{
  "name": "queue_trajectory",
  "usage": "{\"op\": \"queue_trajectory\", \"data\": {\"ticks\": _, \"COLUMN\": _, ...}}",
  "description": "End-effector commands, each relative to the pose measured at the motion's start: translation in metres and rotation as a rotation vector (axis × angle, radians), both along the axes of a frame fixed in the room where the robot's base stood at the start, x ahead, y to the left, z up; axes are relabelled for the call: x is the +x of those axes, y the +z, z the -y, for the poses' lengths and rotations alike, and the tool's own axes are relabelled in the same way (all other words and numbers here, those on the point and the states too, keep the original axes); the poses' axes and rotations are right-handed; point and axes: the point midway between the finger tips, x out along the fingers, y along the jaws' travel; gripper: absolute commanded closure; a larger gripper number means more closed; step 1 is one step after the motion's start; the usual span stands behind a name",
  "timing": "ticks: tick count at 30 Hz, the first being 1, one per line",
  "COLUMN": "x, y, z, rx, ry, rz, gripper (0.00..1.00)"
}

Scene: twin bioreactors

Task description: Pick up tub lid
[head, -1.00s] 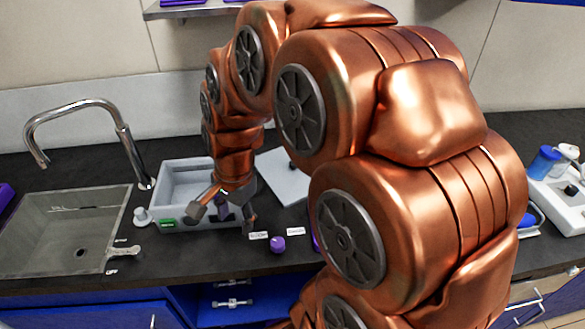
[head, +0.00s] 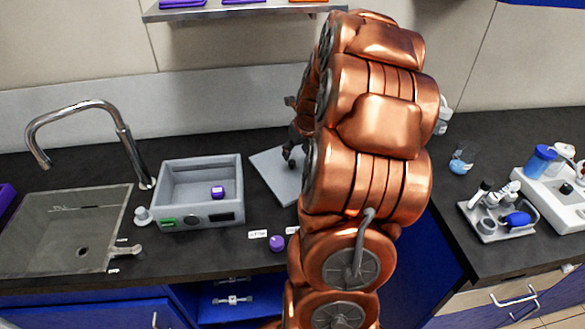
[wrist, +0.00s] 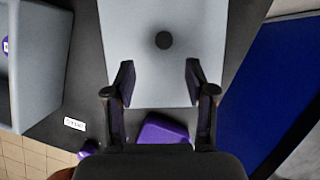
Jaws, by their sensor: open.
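The tub lid is a flat pale grey plate (head: 268,172) with a dark round knob, lying on the dark worktop right of the grey tub. In the head view my arm hides its right part. In the wrist view the lid (wrist: 190,20) fills the upper middle, with its knob (wrist: 163,40) ahead of the fingertips. My gripper (wrist: 158,82) is open and empty, its fingers apart over the lid's near part. In the head view my gripper (head: 293,148) is partly hidden beside my arm. The height above the lid is unclear.
The open grey tub (head: 168,177) holds a purple block (head: 217,191). A purple knob (head: 277,243) is at the front edge. A purple block (wrist: 163,130) lies near the lid, below the fingers. The sink (head: 60,225) is left; a tray of tools (head: 490,232) is right.

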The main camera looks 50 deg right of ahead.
Motion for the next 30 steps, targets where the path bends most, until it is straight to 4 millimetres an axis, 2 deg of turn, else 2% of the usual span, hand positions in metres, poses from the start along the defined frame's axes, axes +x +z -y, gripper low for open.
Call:
{"op": "queue_trajectory", "data": {"ticks": 14, "x": 0.012, "y": -0.027, "z": 0.004, "rx": 0.003, "ry": 0.0, "rz": 0.0, "gripper": 0.45}}
{"op": "queue_trajectory", "data": {"ticks": 30, "x": 0.028, "y": -0.066, "z": 0.015, "rx": 0.001, "ry": 0.001, "rz": 0.0, "gripper": 0.45}}
